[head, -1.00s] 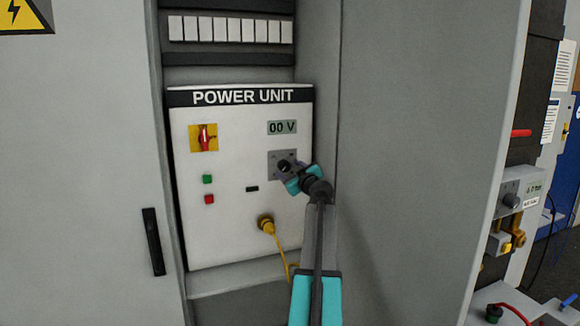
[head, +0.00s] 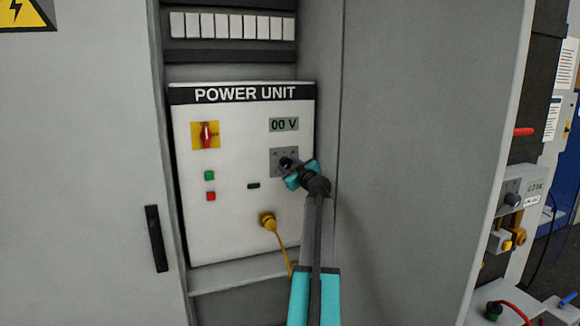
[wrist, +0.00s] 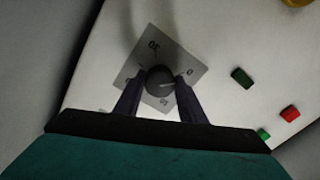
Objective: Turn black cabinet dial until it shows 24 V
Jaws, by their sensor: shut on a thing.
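The black cabinet dial (head: 286,162) sits on a grey square plate (head: 278,155) on the power unit's white front. In the wrist view the round dial (wrist: 159,78) has a light pointer mark and numbers around it on the plate. My gripper (head: 290,168) is at the dial. In the wrist view its two dark fingers (wrist: 158,88) stand on either side of the dial and are shut on it. The display (head: 284,125) above the dial reads 00 V. The fingers partly hide the dial and plate.
A red rotary switch (head: 206,134) on a yellow plate is at the panel's upper left. A green button (head: 209,175) and a red button (head: 211,196) are below it. A yellow plug (head: 267,221) with a cable hangs below the dial. Cabinet wall (head: 410,150) stands close on the right.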

